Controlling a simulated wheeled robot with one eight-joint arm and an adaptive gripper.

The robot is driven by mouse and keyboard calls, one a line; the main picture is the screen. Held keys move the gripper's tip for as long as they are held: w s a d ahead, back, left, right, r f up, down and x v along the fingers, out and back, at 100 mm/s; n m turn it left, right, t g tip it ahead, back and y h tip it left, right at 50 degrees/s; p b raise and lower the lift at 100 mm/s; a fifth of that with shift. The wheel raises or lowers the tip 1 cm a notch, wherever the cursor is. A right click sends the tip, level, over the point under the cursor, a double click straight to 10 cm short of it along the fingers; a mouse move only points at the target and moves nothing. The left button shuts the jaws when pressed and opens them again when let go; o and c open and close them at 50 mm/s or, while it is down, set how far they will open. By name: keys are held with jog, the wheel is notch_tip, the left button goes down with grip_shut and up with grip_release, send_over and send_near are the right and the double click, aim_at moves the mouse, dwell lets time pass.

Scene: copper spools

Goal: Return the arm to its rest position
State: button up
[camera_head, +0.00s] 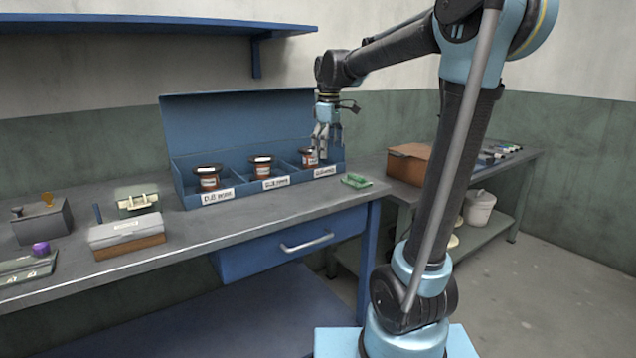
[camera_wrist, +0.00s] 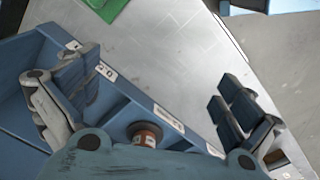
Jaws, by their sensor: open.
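My gripper (camera_head: 325,138) hangs fingers down from my outstretched arm, just above the right compartment of the blue bin (camera_head: 235,122). It also shows in the wrist view (camera_wrist: 155,108), with its fingers spread wide apart and nothing between them. A copper spool (camera_head: 309,158) stands in the right compartment, close to the fingers and partly hidden by them. Another spool (camera_head: 262,168) stands in the middle compartment, and a third spool (camera_head: 208,179) stands in the left one. In the wrist view one spool (camera_wrist: 146,134) shows near the gripper's palm.
A blue shelf (camera_head: 150,28) is on the wall above the workbench (camera_head: 290,213). A green piece (camera_head: 356,181) lies right of the bin. Boxes, including a grey-lidded one (camera_head: 125,232), stand at the left. A brown box (camera_head: 408,165) is on the right-hand table. The floor at right is clear.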

jog(key=s+d+f+m+t, duration=0.1)
jog(key=s+d+f+m, duration=0.5)
jog(key=s+f, duration=0.5)
jog(key=s+d+f+m, duration=0.7)
jog(key=s+d+f, duration=0.2)
jog(key=s+f, duration=0.3)
jog(key=s, duration=0.3)
jog(key=shift+s+d+t, duration=0.35)
jog(key=shift+d+t, duration=0.05)
jog(key=shift+w+f, duration=0.25)
jog(key=shift+w, duration=0.2)
